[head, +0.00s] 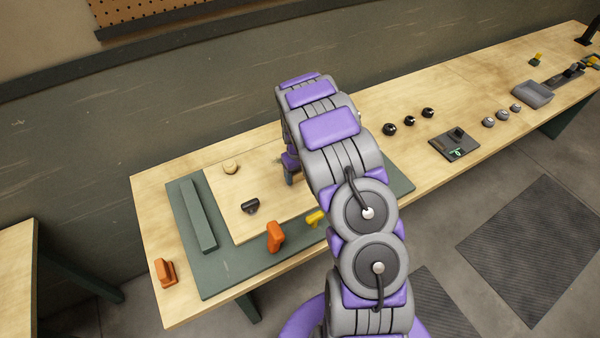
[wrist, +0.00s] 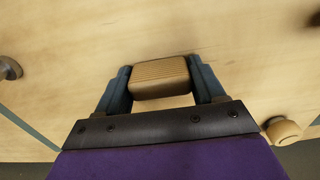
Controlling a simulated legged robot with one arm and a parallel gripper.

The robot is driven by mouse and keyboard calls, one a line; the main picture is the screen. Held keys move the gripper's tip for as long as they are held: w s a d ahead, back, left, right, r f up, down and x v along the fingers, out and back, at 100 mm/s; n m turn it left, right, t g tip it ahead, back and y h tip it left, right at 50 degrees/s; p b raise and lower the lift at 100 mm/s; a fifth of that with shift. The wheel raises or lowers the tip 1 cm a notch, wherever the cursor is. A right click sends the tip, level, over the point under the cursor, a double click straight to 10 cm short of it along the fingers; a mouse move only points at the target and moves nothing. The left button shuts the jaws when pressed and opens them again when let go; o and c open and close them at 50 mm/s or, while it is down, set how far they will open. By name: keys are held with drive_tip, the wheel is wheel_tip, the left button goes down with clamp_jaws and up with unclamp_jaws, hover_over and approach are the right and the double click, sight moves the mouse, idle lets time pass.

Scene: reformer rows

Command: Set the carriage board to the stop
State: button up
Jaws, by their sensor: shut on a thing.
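The carriage board (head: 265,182) is a pale wooden panel lying on a dark green base (head: 225,273). A long raised green bar (head: 198,215), which looks like the stop, stands on the base left of the board. A narrow strip of base shows between bar and board, so they are apart. My gripper (wrist: 160,84) is shut on a ribbed tan block (wrist: 160,73), with one finger on each side, over the pale wood. In the head view my gripper (head: 290,172) is low over the board, mostly hidden by my arm, and the block cannot be seen.
On the board are a round wooden knob (head: 230,167) and a black knob (head: 250,206). Orange (head: 275,237) and yellow (head: 315,218) pieces stand at the near edge. An orange piece (head: 165,272) sits on the bench's left end. Black knobs (head: 409,121) stand to the right.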

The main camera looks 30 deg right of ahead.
sight(285, 185)
drive_tip(key=a, duration=0.4)
drive_tip(key=shift+a+p, duration=0.35)
drive_tip(key=shift+p, duration=0.05)
drive_tip(key=o, duration=1.2)
drive_tip(key=shift+o, duration=1.1)
drive_tip(key=shift+a, duration=0.3)
drive_tip(key=shift+d, duration=0.1)
